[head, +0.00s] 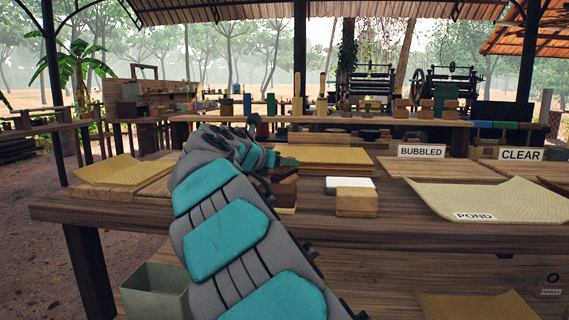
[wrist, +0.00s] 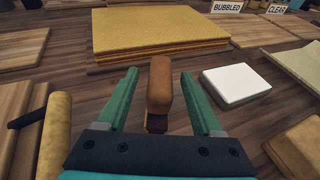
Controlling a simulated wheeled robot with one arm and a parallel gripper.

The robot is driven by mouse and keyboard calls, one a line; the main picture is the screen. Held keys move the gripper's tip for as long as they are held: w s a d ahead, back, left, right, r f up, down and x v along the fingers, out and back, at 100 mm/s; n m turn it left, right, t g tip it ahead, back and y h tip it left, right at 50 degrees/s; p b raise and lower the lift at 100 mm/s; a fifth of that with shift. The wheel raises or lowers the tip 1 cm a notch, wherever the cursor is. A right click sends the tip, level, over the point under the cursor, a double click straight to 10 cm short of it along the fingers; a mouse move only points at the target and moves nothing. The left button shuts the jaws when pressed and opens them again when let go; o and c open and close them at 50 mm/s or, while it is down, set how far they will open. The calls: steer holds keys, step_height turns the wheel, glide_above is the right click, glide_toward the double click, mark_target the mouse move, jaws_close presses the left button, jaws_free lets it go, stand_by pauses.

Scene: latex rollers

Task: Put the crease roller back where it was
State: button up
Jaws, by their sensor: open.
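My gripper (wrist: 158,76) is open, its two green fingers apart. A brown rounded wooden handle (wrist: 160,88) stands between them with a gap on each side; its lower end is partly hidden by the gripper body. A tan cylinder (wrist: 53,140) with a dark handle (wrist: 28,117) lies left of the gripper, cut by the lower edge. I cannot tell for sure which of these is the crease roller. In the head view my gripper (head: 285,162) is low over the table, partly hidden behind my arm, near a dark brown block (head: 284,191).
A stack of yellow sheets (wrist: 155,30) lies beyond the gripper. A white block (wrist: 236,85) and a wooden block (wrist: 300,148) are at right. Boards with BUBBLED (head: 423,151) and CLEAR (head: 520,154) signs and a POND sheet (head: 500,197) lie further right. Bare table shows between them.

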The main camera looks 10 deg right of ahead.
steer(key=v, duration=1)
steer(key=shift+s+a+r, duration=0.1)
